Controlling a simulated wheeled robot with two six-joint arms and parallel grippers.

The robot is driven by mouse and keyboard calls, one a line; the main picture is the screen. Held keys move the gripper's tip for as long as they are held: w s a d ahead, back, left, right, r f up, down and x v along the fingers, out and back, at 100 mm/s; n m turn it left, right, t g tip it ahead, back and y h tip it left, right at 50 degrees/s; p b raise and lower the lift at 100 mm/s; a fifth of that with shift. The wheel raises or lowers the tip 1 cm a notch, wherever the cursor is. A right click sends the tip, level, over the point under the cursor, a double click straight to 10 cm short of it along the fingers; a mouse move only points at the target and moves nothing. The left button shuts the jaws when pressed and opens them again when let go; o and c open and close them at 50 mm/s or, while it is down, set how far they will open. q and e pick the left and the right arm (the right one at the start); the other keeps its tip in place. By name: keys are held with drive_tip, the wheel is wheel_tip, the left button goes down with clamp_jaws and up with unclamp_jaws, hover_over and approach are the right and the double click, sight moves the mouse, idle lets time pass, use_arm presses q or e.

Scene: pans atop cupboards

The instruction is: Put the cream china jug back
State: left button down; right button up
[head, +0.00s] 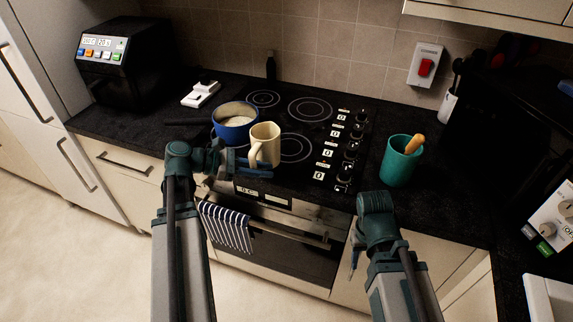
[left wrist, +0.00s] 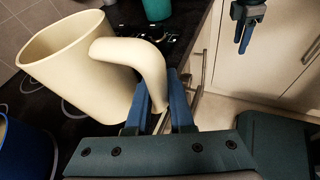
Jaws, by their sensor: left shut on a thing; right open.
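The cream china jug (head: 268,140) is at the front of the black hob, beside the blue pan (head: 235,133), with its handle toward me. In the left wrist view the jug (left wrist: 80,70) fills the upper left. My left gripper (head: 262,170) is shut on the lower part of its handle; the blue fingers (left wrist: 180,100) show on both sides of it. I cannot tell whether the jug's base touches the hob. My right gripper (head: 355,262) hangs low in front of the cupboards, open and empty, away from the jug.
A teal pot (head: 398,165) with a wooden-handled tool stands right of the hob knobs (head: 349,150). A white scale-like object (head: 200,94) and a black machine (head: 118,60) are at the left. A striped towel (head: 226,226) hangs on the oven handle. The counter at left is partly clear.

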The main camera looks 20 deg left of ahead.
sight(279, 163)
use_arm(q)
drive_tip(key=w+d, duration=0.1)
drive_tip(key=w, duration=0.1)
drive_tip(key=w+d, duration=0.1)
drive_tip(key=w, duration=0.1)
drive_tip(key=w+d, duration=0.1)
drive_tip(key=w, duration=0.2)
drive_tip(key=shift+w+d+f, duration=0.1)
drive_tip(key=shift+d+f, duration=0.1)
drive_tip(key=shift+f, duration=0.15)
drive_tip(key=shift+w+b, duration=0.1)
drive_tip(key=shift+b, duration=0.2)
drive_tip(key=shift+w+d, duration=0.2)
drive_tip(key=shift+w, duration=0.15)
wheel_tip(279, 163, down, 4)
drive_tip(key=b, duration=0.3)
drive_tip(key=shift+w+d+b, duration=0.1)
drive_tip(key=shift+b, duration=0.3)
drive_tip(key=shift+r, duration=0.15)
drive_tip(key=c, duration=1.2)
unclamp_jaws()
drive_tip(key=shift+f, duration=0.2)
drive_tip(key=shift+c, duration=0.2)
drive_tip(key=o, duration=0.5)
drive_tip(key=shift+r, duration=0.1)
drive_tip(key=shift+c, duration=0.2)
